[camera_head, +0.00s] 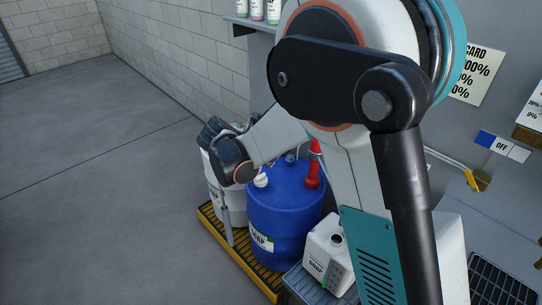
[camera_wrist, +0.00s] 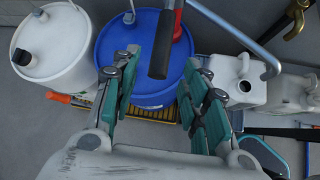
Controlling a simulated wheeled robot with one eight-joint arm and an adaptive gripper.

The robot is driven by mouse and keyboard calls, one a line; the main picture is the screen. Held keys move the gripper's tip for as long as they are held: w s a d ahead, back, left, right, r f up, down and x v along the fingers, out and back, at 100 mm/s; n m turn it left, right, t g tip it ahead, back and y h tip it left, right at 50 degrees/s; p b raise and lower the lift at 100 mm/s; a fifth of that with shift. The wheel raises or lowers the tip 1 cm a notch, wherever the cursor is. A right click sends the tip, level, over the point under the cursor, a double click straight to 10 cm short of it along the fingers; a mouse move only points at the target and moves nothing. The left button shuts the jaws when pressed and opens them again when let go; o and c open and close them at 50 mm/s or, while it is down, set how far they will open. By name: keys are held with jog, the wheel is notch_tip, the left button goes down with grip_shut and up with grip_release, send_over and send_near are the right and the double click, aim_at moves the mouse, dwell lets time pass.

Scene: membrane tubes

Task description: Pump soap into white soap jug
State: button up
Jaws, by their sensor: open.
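A blue drum (camera_head: 275,222) with a soap label stands on a yellow-edged grated tray. A red pump handle (camera_head: 312,170) rises at its top. In the wrist view the drum (camera_wrist: 145,28) lies beyond my gripper (camera_wrist: 160,62), which is open with its teal fingers on either side of the handle's dark bar (camera_wrist: 160,50). I cannot tell whether they touch it. The white soap jug (camera_head: 320,248) stands upright right of the drum with its dark mouth open; it also shows in the wrist view (camera_wrist: 238,90). In the head view my fingers are not clearly visible.
A white drum (camera_wrist: 52,42) stands left of the blue one. A grey pipe (camera_wrist: 232,32) bends across toward the jug's side. The grated tray (camera_head: 238,262) has a yellow edge. Open grey floor (camera_head: 90,190) lies to the left.

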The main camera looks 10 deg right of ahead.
jog(key=v, duration=0.5)
dwell(1.2)
